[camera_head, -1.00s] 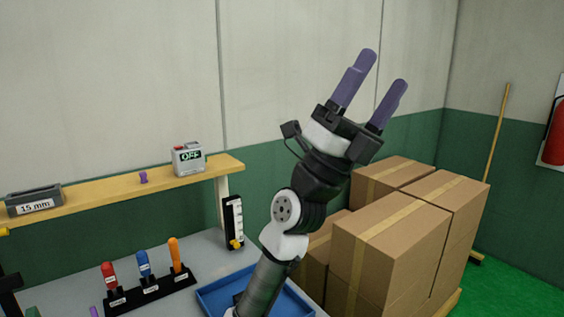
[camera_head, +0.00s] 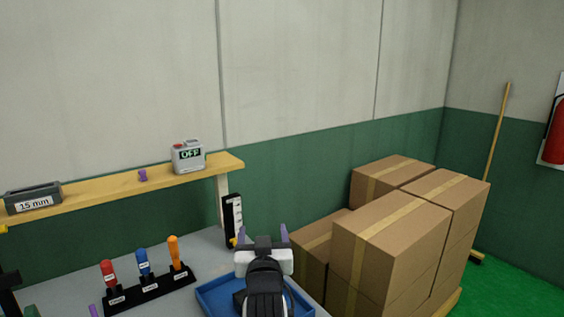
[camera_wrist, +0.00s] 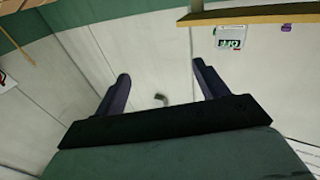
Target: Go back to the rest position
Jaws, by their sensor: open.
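My gripper (camera_head: 263,233) is in the lower middle of the head view, over the blue tray (camera_head: 216,303) at the bench's right side. Its two purple fingers stand apart, pointing away from the camera. In the wrist view my gripper (camera_wrist: 162,88) is open, with nothing between its fingers and the pale wall beyond. My arm hides part of the tray.
A shelf (camera_head: 120,188) carries a box marked OFF (camera_head: 188,157), a small purple piece (camera_head: 142,175) and a 15 mm block (camera_head: 33,199). A black rack (camera_head: 150,290) holds red, blue and orange tools. Cardboard boxes (camera_head: 392,245) stand at right.

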